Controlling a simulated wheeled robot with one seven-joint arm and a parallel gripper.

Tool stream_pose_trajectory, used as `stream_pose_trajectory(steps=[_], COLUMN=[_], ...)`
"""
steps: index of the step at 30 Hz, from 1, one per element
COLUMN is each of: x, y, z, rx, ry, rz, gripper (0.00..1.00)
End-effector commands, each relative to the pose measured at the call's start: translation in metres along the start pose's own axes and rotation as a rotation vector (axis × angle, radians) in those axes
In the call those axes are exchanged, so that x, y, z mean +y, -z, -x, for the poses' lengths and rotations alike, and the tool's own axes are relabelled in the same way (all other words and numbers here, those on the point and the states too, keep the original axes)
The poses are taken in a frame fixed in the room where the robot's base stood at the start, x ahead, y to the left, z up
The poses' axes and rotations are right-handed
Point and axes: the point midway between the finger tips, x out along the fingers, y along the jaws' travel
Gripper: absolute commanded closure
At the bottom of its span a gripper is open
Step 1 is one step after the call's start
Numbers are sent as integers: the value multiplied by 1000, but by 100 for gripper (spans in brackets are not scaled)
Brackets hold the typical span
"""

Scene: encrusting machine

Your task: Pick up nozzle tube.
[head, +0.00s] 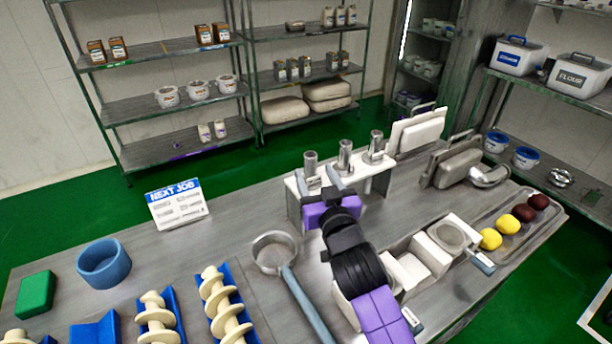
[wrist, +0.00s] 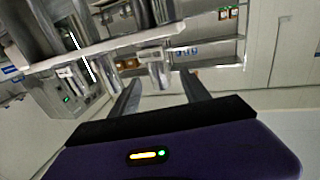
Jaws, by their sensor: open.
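Three metal nozzle tubes stand upright in a row on a white rack (head: 379,186): a left one (head: 311,163), a middle one (head: 345,153) and a right one (head: 376,144). My gripper (head: 322,182) is at the left end of the rack, close to the left tube, and partly hides the rack front. In the wrist view, which looks upside down, my gripper (wrist: 160,86) is open. A nozzle tube (wrist: 158,72) shows between its two fingers, with no clear contact. I cannot tell how far beyond the fingertips it is.
A metal strainer (head: 274,253) lies left of my arm. A NEXT JOB sign (head: 178,204) stands at the table's back edge. White machine parts (head: 430,254) and a tray (head: 548,222) with yellow and dark balls are on the right. Cream augers (head: 222,304) lie in blue holders at front left.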

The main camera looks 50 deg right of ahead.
Motion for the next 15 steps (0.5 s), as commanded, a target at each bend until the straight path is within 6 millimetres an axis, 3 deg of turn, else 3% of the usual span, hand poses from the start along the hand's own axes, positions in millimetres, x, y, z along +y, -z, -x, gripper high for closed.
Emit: stream_pose_trajectory(steps=[15], x=[3], y=[0], z=[-57], rx=[0], ry=[-1], rz=[1], gripper=[46])
